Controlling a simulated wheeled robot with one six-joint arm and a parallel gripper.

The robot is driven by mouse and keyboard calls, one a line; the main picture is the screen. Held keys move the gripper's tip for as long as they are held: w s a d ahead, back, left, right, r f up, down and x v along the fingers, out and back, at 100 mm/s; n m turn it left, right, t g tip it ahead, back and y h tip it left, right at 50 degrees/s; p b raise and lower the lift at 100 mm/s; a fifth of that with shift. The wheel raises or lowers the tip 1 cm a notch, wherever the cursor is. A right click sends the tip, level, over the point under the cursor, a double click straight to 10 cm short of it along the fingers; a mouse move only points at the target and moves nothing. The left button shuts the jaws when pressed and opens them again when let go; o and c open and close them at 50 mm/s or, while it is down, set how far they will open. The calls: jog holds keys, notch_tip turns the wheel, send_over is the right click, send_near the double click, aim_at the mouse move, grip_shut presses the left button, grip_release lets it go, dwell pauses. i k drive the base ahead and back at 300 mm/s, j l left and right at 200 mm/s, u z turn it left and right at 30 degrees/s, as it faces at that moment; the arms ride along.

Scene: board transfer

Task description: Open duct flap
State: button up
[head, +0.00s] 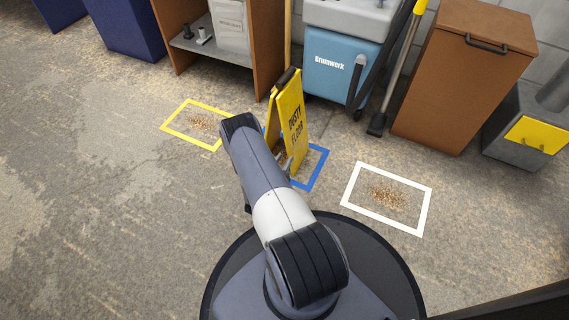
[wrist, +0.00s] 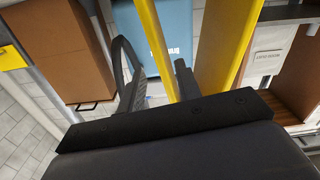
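The duct flap (head: 537,134) is a yellow panel on the front of the grey duct box (head: 515,150) at the far right in the head view. It looks shut, and a bit of yellow shows at the left edge of the wrist view (wrist: 11,57). My gripper (wrist: 157,85) is well left of the flap in the head view, low beside the yellow floor sign. In the wrist view its dark fingers stand apart, with a yellow strip of the sign (wrist: 153,35) showing between them. I cannot tell whether they touch it. My arm hides most of the gripper in the head view.
The yellow sign (head: 287,115) stands by the blue floor square (head: 318,165). Behind are a blue machine (head: 335,70), a broom and a brown bin (head: 455,85), close left of the duct. A white square (head: 424,210) with debris lies right. A yellow square (head: 180,107) lies left.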

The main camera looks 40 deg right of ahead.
aim_at(539, 136)
jog(key=j, duration=0.15)
jog(key=z, duration=3.1)
jog(key=i+l+z, duration=0.2)
jog(key=i+l, duration=0.4)
jog(key=i, duration=0.15)
jog(key=i+l, duration=0.25)
jog(key=i, duration=0.2)
jog(key=i+l, duration=0.25)
jog(key=i, duration=0.15)
jog(key=i+j, duration=0.35)
jog(key=i+l+z, duration=0.05)
jog(key=i, duration=0.05)
